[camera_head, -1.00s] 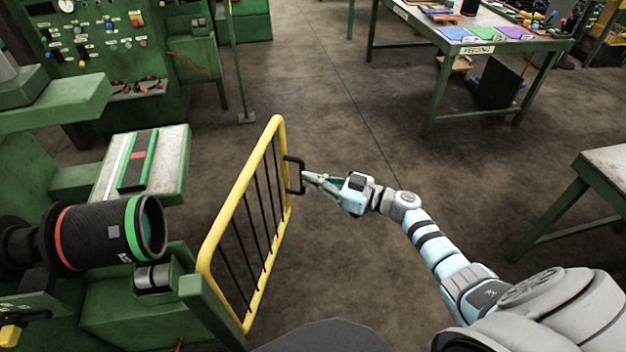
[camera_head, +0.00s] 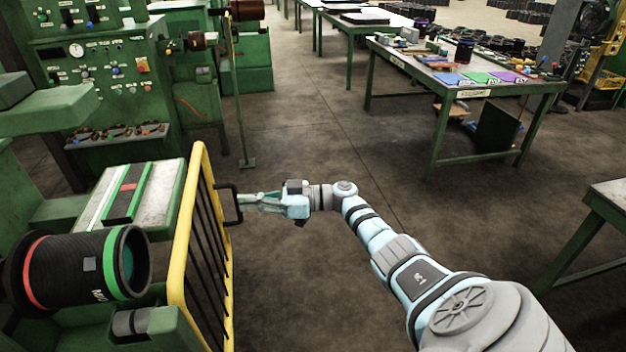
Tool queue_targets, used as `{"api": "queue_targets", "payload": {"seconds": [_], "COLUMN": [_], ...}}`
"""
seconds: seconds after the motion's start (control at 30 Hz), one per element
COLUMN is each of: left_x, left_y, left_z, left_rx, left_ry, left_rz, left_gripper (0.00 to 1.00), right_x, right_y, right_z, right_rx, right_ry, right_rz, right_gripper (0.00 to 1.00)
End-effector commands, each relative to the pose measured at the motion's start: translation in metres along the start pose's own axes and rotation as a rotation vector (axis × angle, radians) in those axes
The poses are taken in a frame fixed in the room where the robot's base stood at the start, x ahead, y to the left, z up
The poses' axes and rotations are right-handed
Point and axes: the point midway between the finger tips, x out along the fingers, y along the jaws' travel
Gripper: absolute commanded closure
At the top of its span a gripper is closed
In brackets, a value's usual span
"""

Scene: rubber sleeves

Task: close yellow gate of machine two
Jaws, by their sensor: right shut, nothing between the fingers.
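The yellow gate (camera_head: 182,250) has a yellow tube frame with black bars and stands hinged at the green machine (camera_head: 165,325) on the left. It is swung partly in front of the machine, seen at a steep angle. Its black handle (camera_head: 236,204) sticks out on the right side. My right gripper (camera_head: 243,202) is shut, with its fingertips at the handle; whether they touch it I cannot tell. Nothing shows between the fingers. My left gripper is not in view.
A black cylinder with red and green rings (camera_head: 75,268) sits on the machine behind the gate. A green control panel (camera_head: 95,75) stands at the back left. A table with coloured sheets (camera_head: 455,92) is at the upper right. The floor between is clear.

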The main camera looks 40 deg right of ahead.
Motion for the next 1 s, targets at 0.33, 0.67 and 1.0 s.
{"api": "queue_targets", "payload": {"seconds": [0.33,0.67,1.0], "left_x": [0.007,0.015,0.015], "left_y": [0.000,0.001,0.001], "left_z": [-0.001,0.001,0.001], "left_rx": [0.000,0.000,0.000], "left_ry": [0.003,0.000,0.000], "left_rz": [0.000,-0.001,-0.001], "left_gripper": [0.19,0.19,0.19], "right_x": [-0.046,-0.129,-0.137], "right_y": [0.008,0.004,0.004], "right_z": [0.002,0.002,0.001], "right_rx": [0.000,0.001,-0.012], "right_ry": [0.000,0.001,0.004], "right_rz": [0.004,0.000,0.000], "right_gripper": [1.00,1.00,1.00]}}
